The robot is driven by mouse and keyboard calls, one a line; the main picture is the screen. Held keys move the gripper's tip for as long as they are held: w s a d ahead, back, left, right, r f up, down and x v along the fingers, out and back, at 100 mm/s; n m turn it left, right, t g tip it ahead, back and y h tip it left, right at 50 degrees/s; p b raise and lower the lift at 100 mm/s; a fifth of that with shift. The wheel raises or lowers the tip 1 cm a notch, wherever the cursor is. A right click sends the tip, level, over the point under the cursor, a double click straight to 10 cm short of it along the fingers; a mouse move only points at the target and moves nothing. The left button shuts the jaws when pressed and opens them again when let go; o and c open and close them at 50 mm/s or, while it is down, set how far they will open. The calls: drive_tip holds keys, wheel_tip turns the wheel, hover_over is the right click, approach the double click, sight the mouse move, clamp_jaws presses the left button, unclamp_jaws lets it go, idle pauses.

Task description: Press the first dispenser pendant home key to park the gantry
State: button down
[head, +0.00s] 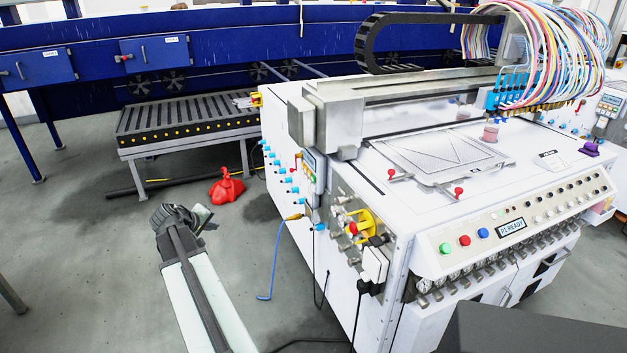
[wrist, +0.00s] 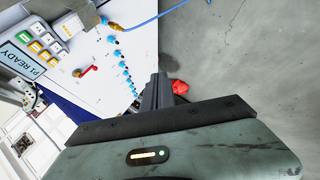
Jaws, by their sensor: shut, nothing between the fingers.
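The first dispenser pendant (head: 309,170) hangs on the left side of the white gantry machine (head: 350,270). I cannot read the key labels, so I cannot tell which is home. My gripper (head: 203,214) is in the open floor area left of the machine, apart from the pendant. In the wrist view its fingers (wrist: 157,92) are together and empty, right of the keys.
A red object (head: 227,187) lies on the floor near the roller conveyor (head: 185,120). A second pendant (head: 608,104) is at far right.

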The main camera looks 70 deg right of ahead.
sight(313, 178)
drive_tip(key=s+d+r+g+h, duration=0.1)
drive_tip(key=s+d+r, duration=0.2)
drive_tip(key=s+d, duration=0.5)
drive_tip(key=s+d+r+g+h, duration=0.1)
drive_tip(key=s+d+r+h, duration=0.1)
drive_tip(key=s+d, duration=0.6)
drive_tip(key=d+r, duration=0.1)
drive_tip(key=d, duration=0.2)
drive_tip(key=shift+s+r+m+g, duration=0.2)
drive_tip(key=shift+m+g, duration=0.1)
drive_tip(key=shift+m, duration=0.1)
drive_tip(key=s+d, duration=0.5)
drive_tip(key=s, duration=0.1)
drive_tip(key=shift+s+d, duration=0.25)
drive_tip(key=shift+s, duration=0.1)
idle(0.5)
drive_tip(key=shift+s+d, duration=0.25)
drive_tip(key=shift+s, duration=0.1)
